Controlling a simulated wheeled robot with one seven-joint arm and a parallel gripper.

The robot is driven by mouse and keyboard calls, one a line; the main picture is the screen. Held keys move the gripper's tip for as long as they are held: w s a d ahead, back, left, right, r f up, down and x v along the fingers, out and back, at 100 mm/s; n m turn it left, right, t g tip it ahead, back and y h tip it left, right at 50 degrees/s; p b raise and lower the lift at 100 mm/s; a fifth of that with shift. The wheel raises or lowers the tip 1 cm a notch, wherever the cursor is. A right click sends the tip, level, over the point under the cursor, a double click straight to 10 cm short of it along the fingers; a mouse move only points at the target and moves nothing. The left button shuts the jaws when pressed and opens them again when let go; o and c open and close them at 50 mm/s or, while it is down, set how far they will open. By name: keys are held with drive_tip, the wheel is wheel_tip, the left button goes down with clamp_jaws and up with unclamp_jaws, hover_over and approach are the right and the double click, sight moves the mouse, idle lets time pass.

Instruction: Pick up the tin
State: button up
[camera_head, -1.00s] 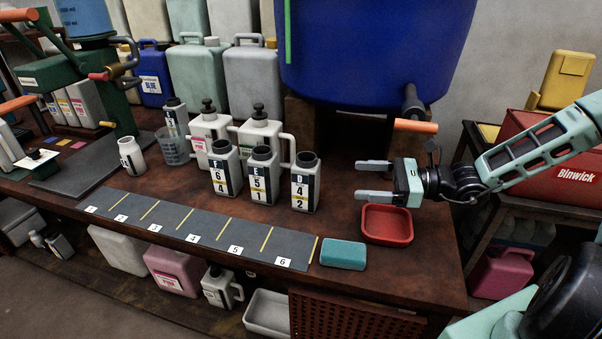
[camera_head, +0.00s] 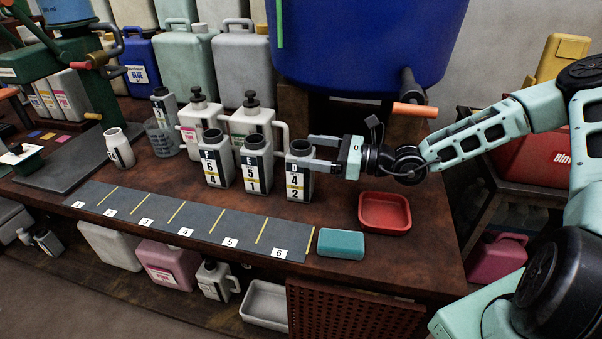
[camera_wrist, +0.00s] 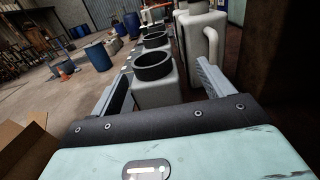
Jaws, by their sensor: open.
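Three grey square tins with dark round mouths stand in a row on the bench. The right tin (camera_head: 299,178) is labelled D 4 2, the middle tin (camera_head: 256,170) E 5 1, and the left tin (camera_head: 217,166) starts with F. My gripper (camera_head: 322,155) is open, reaching left at the right tin. In the wrist view its fingers lie either side of the nearest tin (camera_wrist: 154,80), with its black mouth between them. I cannot tell whether either finger touches it. The other tins line up beyond it.
Two white jugs (camera_head: 250,123) with black tops stand close behind the tins. A grey strip (camera_head: 195,228) with numbered slots, a teal block (camera_head: 341,244) and a red tray (camera_head: 384,211) lie in front. The big blue vat's orange-handled tap (camera_head: 414,109) juts out near my arm.

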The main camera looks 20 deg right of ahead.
sight(290, 149)
drive_tip(key=x, duration=0.5)
drive_tip(key=shift+s+a, duration=0.2)
drive_tip(key=shift+s, duration=0.1)
drive_tip(key=shift+c, duration=0.3)
drive_tip(key=c, duration=1.3)
